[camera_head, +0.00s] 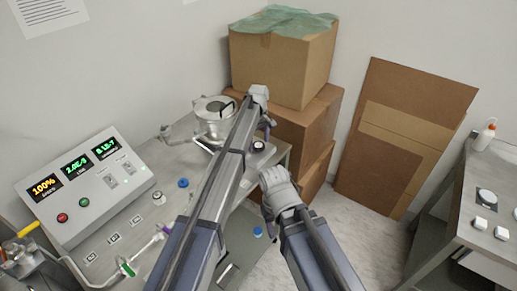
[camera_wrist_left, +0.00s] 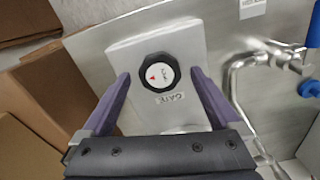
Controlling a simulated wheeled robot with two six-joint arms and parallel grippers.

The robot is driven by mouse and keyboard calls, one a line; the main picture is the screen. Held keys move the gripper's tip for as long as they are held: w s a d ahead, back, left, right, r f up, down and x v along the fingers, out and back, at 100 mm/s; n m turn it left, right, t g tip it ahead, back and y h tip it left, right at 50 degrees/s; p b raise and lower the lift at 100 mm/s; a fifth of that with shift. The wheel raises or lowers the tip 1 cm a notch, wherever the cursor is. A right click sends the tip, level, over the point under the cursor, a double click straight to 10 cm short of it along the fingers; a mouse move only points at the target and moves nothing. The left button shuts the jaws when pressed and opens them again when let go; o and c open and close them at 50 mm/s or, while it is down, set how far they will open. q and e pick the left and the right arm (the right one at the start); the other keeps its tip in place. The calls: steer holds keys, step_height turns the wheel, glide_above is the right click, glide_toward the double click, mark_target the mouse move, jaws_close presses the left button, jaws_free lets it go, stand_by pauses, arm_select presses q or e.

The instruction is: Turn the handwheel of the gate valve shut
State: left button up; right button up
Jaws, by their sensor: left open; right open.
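The gate valve's handwheel is a black round knob (camera_wrist_left: 159,72) with a white face and a red arrow. It stands on a grey block (camera_wrist_left: 190,45) with a label reading GATE. In the head view the knob (camera_head: 258,146) shows near the bench's far right corner. My left gripper (camera_wrist_left: 160,76) is open, its purple fingers on either side of the knob with a visible gap to each. I cannot tell how high above it they are. My right gripper (camera_head: 272,208) is lower in the head view, away from the knob; its fingers are mostly hidden.
A control box (camera_head: 90,185) with lit displays stands left on the bench. A steel chamber (camera_head: 214,116) with pipework is beside my left arm. Cardboard boxes (camera_head: 282,62) are stacked behind the bench. A second table (camera_head: 470,200) stands right, with floor between.

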arm_select(q)
steer(key=shift+f, duration=0.35)
arm_select(e)
steer(key=shift+f, duration=0.3)
arm_select(q)
steer(key=c, duration=1.4)
steer(key=shift+m, duration=0.3)
